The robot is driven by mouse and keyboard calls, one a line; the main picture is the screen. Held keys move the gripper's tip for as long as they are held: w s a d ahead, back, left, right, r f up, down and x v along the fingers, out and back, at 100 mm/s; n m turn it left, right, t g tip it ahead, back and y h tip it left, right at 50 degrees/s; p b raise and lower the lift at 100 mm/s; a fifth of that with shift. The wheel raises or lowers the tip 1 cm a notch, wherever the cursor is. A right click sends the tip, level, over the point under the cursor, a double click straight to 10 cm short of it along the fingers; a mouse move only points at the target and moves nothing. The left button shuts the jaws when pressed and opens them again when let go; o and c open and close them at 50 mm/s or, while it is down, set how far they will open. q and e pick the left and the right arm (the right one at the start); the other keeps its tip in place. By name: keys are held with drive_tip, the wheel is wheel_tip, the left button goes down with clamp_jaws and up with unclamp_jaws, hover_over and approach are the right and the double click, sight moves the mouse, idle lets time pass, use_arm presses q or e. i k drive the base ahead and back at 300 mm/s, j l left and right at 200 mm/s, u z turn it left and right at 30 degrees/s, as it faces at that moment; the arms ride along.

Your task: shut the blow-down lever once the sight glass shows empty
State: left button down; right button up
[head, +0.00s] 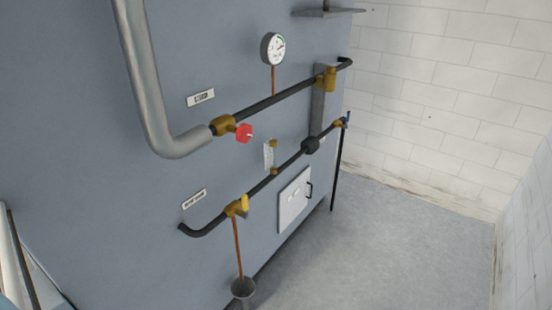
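The yellow blow-down lever (244,205) sits on a brass valve on the lower dark pipe, above a thin copper drain pipe (238,250). The lever looks steeply upright, but I cannot tell surely whether it is open or shut. The sight glass (268,155) is a small pale upright piece between brass fittings, just above the lower pipe. It is too small to read a level in it. Neither of my grippers is in view.
A red handle (244,133) is on the upper pipe, with a round gauge (273,48) above. A blue lever (347,118) is at the lower pipe's far end. The floor (380,250) to the right is clear.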

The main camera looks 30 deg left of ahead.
sight(244, 202)
drive_tip(key=i+j+u, duration=0.25)
drive_tip(key=j, duration=0.25)
drive_tip(key=i+j+u, duration=0.25)
drive_tip(key=i+j, duration=0.15)
